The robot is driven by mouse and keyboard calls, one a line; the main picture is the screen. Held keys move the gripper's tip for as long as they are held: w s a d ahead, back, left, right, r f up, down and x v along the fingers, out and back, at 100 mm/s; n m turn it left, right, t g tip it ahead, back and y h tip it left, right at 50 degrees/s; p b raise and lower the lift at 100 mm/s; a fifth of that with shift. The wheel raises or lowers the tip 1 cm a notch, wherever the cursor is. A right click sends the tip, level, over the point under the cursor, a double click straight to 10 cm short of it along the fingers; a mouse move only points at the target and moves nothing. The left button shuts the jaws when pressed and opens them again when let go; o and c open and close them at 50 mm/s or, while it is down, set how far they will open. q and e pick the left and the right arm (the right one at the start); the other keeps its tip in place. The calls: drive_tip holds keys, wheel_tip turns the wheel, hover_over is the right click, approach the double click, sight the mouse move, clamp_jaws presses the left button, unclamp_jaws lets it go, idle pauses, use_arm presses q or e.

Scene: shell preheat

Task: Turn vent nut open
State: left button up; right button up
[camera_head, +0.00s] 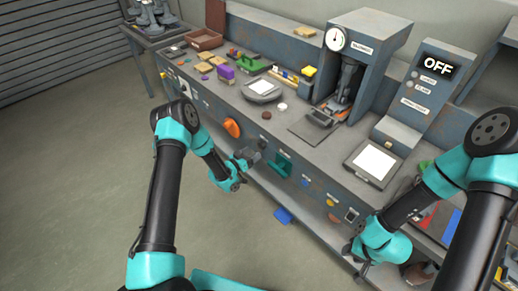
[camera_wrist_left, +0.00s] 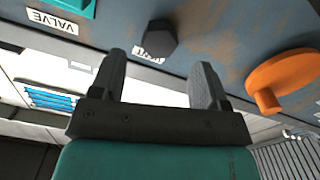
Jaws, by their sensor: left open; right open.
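The vent nut (camera_wrist_left: 160,38) is a dark hexagonal nut on the grey panel in the left wrist view. A label beside it is partly hidden, with only some letters showing. My left gripper (camera_wrist_left: 158,85) is open and empty, its two fingers pointing at the panel. The nut appears between and beyond the fingertips, with no visible contact. In the head view my left gripper (camera_head: 250,157) is at the bench's front face, and the nut is hard to make out there. My right gripper (camera_head: 355,252) is low at the right of the bench front; its fingers are small and unclear.
An orange knob (camera_wrist_left: 283,78) sits right of the nut, close to the right finger; it also shows in the head view (camera_head: 232,128). A teal valve handle (camera_head: 281,163) is on the other side. A blue block (camera_head: 284,215) lies below. The floor at left is clear.

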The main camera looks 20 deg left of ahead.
sight(260, 147)
use_arm(q)
drive_tip(key=x, duration=0.5)
drive_tip(key=shift+c, duration=0.5)
drive_tip(key=c, duration=0.8)
drive_tip(key=shift+c, duration=0.2)
